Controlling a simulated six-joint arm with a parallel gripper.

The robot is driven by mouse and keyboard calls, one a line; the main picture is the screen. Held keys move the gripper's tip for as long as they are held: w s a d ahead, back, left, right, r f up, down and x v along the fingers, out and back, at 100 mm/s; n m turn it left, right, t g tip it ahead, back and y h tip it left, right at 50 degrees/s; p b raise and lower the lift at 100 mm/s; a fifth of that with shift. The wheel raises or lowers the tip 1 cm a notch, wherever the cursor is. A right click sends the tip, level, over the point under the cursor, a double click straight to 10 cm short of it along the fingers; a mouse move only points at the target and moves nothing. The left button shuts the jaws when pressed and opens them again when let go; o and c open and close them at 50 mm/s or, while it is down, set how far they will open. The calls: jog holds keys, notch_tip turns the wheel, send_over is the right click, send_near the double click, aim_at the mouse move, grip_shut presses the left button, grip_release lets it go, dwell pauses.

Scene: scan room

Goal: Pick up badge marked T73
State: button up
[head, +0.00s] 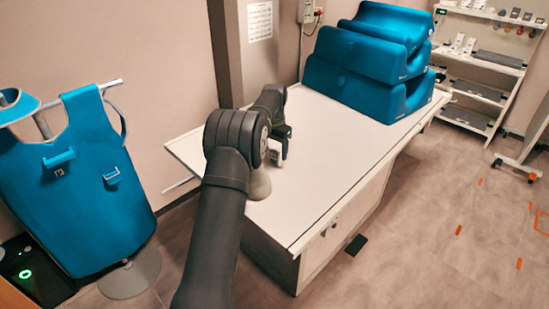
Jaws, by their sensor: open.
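I cannot make out a badge marked T73 in the head view. My arm hides part of the table top.
Several blue cushions (370,80) are stacked at the table's far end. A white shelf rack (485,70) with small items stands at the back right. A black box with a green light (25,273) is at the lower left. The table's middle and front are clear.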

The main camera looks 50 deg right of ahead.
jog(key=shift+f, duration=0.45)
jog(key=c, duration=1.1)
jog(key=shift+o, duration=0.2)
jog(key=shift+r, duration=0.1)
